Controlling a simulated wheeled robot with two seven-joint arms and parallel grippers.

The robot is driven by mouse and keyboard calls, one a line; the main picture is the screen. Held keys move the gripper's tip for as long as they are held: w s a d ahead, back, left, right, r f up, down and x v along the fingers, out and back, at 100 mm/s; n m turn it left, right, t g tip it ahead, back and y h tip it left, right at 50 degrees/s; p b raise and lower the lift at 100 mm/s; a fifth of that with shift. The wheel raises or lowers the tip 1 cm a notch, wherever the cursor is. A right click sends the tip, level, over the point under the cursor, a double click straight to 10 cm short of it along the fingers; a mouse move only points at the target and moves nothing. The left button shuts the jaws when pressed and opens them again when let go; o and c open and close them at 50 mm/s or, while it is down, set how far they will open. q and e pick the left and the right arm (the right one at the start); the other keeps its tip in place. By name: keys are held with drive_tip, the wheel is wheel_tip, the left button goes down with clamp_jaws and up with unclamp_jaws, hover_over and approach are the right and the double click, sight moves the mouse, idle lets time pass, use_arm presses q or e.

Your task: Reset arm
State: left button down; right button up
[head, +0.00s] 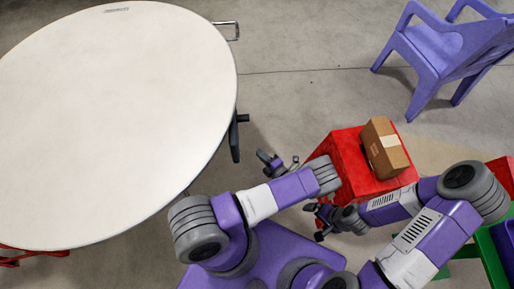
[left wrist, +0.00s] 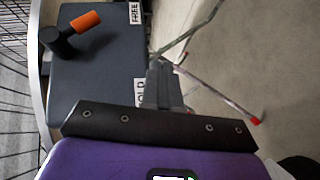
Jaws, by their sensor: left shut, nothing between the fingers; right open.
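My left gripper (head: 276,162) is beside the right edge of the round white table (head: 120,110), apart from it in the head view. It is shut with nothing held. My left arm's purple and white forearm reaches across in front of my base. My right gripper (head: 316,222) is open and empty, just left of the red box-like stand (head: 347,160) and close to my left arm's wrist. In the left wrist view, my purple and black gripper body fills the bottom, with grey fingers (left wrist: 164,85) above it. No blue cable shows in either view.
A cardboard box (head: 384,148) sits on the red stand. A purple chair (head: 440,50) stands at the back right. In the left wrist view, a dark panel (left wrist: 90,85) bears an orange-tipped lever (left wrist: 85,22) and FREE/HOLD labels, with a wire rack (left wrist: 15,90) at left.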

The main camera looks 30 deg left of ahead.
use_arm(q)
drive_tip(key=shift+d, duration=0.1)
idle(0.5)
drive_tip(key=s+f+n+g+h+p, duration=0.2)
drive_tip(key=s+n+g+h, duration=0.5)
drive_tip(key=s+n+g, duration=0.65)
drive_tip(key=s+d+r+n+t+h+p, duration=0.1)
drive_tip(key=s+d+r+n+h+p, duration=0.15)
drive_tip(key=s+d+n+h, duration=0.7)
drive_tip(key=w+r+n+t+h, duration=0.1)
drive_tip(key=w+r+n+t, duration=0.2)
drive_tip(key=n, duration=0.8)
drive_tip(key=w+r+n+t+h+p, duration=0.1)
drive_tip(key=w+r+n+t, duration=0.2)
drive_tip(key=n, duration=0.8)
wheel_tip(320, 180, up, 4)
drive_tip(key=shift+w+d+r+t, duration=0.2)
drive_tip(key=shift+w+d+t, duration=0.15)
drive_tip(key=shift+w, duration=0.75)
